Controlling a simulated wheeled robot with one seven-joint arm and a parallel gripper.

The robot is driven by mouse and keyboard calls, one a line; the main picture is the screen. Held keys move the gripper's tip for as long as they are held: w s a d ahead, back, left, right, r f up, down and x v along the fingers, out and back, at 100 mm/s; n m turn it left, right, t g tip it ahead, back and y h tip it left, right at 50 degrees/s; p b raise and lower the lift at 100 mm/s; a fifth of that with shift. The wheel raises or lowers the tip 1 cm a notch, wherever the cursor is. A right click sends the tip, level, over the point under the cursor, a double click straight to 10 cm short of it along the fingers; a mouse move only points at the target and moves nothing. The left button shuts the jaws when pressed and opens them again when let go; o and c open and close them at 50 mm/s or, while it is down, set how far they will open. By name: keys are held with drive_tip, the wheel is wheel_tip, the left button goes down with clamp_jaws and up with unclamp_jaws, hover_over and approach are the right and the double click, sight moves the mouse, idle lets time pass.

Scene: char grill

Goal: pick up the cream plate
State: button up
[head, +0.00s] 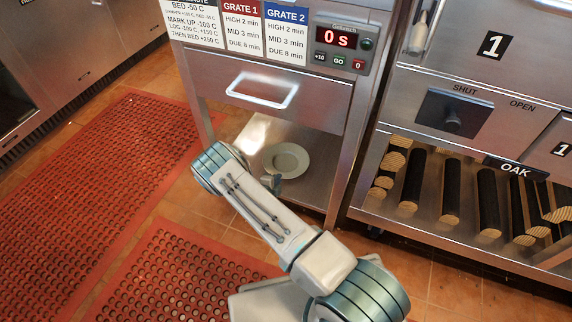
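The cream plate (287,159) lies flat on the lower steel shelf (312,190), under the drawer. It looks empty. My arm reaches from the bottom right up to the shelf's front left. A small bluish part of my gripper (272,184) shows just past the arm, at the plate's near edge. The arm hides most of the gripper, so its fingers cannot be made out. I cannot tell whether it touches the plate.
A drawer with a white handle (263,91) hangs above the shelf. A timer box (340,45) reads "0 s". Logs (413,181) lie on a rack at the right. Red perforated mats (90,190) cover the floor at left.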

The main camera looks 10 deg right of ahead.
drive_tip(key=b+x, duration=0.1)
drive_tip(key=x, duration=0.2)
drive_tip(key=shift+c, duration=0.2)
drive_tip(key=shift+w, duration=0.1)
clamp_jaws()
